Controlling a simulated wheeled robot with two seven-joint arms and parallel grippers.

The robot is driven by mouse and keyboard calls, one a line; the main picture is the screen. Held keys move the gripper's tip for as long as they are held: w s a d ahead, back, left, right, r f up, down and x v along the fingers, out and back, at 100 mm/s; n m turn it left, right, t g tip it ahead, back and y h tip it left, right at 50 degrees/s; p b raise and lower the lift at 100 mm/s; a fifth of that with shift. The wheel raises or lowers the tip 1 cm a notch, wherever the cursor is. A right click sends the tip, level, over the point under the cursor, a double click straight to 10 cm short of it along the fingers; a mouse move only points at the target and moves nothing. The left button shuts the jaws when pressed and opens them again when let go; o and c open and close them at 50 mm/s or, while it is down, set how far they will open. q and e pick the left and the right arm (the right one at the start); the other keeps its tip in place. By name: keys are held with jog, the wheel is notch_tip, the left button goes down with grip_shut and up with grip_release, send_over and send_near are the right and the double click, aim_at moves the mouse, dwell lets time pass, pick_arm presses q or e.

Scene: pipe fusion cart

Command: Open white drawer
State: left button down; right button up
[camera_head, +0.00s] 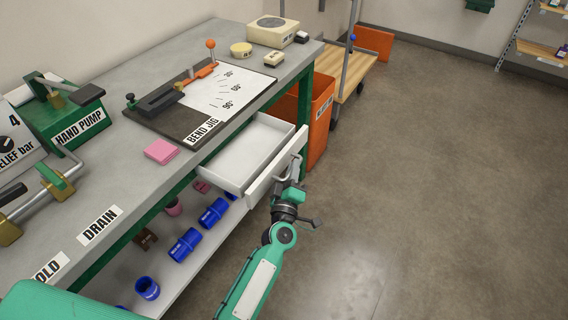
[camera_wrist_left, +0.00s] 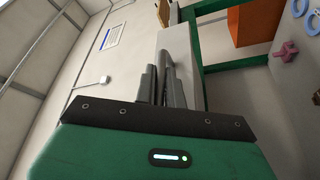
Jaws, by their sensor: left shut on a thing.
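The white drawer (camera_head: 247,158) hangs under the grey workbench and is pulled out, its empty inside showing. Its front panel (camera_head: 262,185) carries a grey handle (camera_head: 297,163) at its outer face. My left gripper (camera_head: 294,180) is at this handle and shut on it; the gripper hides part of the handle. In the left wrist view, the grey fingers (camera_wrist_left: 165,82) are close together beside the pale drawer front (camera_wrist_left: 190,50). The right gripper is not in view.
The bench holds a bend jig (camera_head: 165,100), a pink block (camera_head: 161,151) and a hand pump (camera_head: 66,120). Blue fittings (camera_head: 186,243) lie on the lower shelf. An orange bin (camera_head: 320,112) stands beyond the drawer. The floor to the right is clear.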

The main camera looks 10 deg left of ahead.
pick_arm(q)
jog(key=shift+s+d, duration=0.15)
jog(key=shift+d, duration=0.3)
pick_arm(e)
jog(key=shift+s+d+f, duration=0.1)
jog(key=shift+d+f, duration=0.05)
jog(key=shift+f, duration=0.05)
pick_arm(q)
jog(key=c, duration=1.5)
grip_release()
jog(key=shift+s+f, duration=0.1)
